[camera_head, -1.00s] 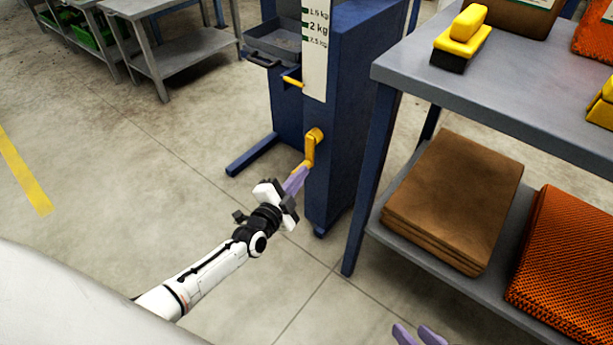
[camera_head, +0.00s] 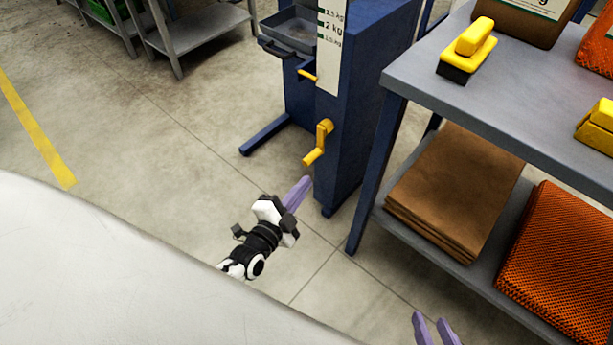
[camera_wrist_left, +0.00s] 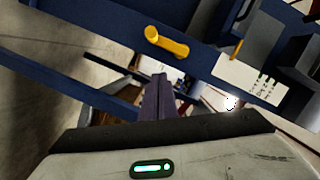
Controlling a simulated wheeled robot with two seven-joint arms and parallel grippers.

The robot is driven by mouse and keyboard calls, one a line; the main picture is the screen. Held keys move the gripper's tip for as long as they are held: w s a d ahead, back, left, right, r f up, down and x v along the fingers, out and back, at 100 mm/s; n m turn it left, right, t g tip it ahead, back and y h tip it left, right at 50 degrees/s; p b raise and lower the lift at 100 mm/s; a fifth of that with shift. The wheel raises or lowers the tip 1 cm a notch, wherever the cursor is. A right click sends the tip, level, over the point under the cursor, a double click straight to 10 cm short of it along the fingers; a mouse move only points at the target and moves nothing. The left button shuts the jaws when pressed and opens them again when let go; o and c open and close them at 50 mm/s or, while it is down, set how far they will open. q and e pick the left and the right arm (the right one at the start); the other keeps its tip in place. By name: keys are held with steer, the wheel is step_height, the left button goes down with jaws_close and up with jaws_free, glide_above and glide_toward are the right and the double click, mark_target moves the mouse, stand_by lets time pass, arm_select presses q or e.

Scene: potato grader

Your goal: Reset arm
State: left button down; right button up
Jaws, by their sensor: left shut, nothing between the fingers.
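My left gripper (camera_head: 299,192) is shut and empty in the head view. Its purple fingers are together, just below and apart from the yellow crank (camera_head: 319,143) on the blue grader (camera_head: 345,120). In the left wrist view the closed fingers (camera_wrist_left: 158,95) point towards the grader, with the yellow crank (camera_wrist_left: 166,41) beyond them. My right gripper (camera_head: 434,330) shows only its two purple fingertips at the bottom edge of the head view. The fingertips are spread apart with nothing seen between them.
A grey table (camera_head: 430,85) at the right bears yellow-handled tools (camera_head: 468,50). Its lower shelf holds brown sacks (camera_head: 455,190) and orange mesh bags (camera_head: 560,265). A grey tray (camera_head: 290,32) sits on the grader.

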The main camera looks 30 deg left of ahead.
arm_select(q)
steer(key=shift+s, duration=0.2)
steer(key=shift+d, duration=0.1)
